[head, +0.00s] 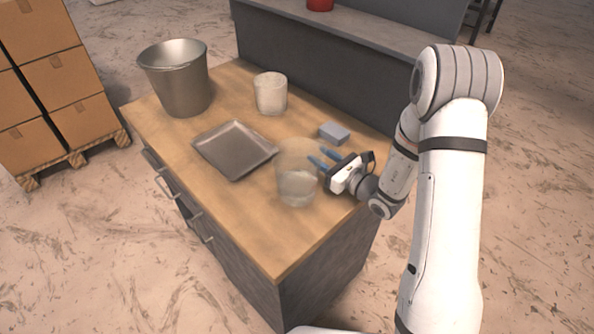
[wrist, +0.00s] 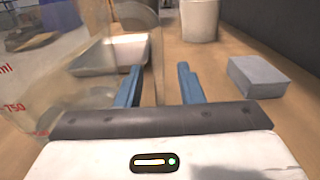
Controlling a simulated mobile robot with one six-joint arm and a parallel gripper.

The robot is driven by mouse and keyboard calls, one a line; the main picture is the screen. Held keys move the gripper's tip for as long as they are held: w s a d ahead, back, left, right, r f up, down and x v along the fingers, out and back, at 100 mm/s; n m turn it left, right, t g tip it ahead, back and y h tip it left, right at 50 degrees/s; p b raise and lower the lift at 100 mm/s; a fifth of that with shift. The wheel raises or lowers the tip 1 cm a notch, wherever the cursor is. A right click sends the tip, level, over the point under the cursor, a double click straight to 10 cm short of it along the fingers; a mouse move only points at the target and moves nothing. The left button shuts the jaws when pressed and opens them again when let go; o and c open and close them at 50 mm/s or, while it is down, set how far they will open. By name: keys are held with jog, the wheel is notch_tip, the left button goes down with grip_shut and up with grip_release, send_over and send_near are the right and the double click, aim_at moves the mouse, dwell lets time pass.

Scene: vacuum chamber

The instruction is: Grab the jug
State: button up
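The clear jug (head: 297,187) stands upright near the front right part of the wooden-topped cabinet. In the wrist view the jug (wrist: 65,100) fills the left side, with red volume markings on its wall. My gripper (head: 325,158) is open at the jug's right side, its blue fingers pointing toward it near the upper part. In the wrist view my gripper (wrist: 158,85) shows its left finger overlapping the jug's clear wall, while the right finger is outside it. I cannot tell whether the left finger is inside or in front of the wall. Nothing is gripped.
A grey-blue block (head: 334,132) lies close behind my gripper. A shallow metal tray (head: 235,150) lies left of the jug. A whitish cup (head: 270,94) and a metal bucket (head: 180,80) stand farther back. A dark grey counter (head: 330,75) stands behind the cabinet.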

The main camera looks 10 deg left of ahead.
jog(key=shift+c, duration=0.2)
grip_shut()
dwell(0.5)
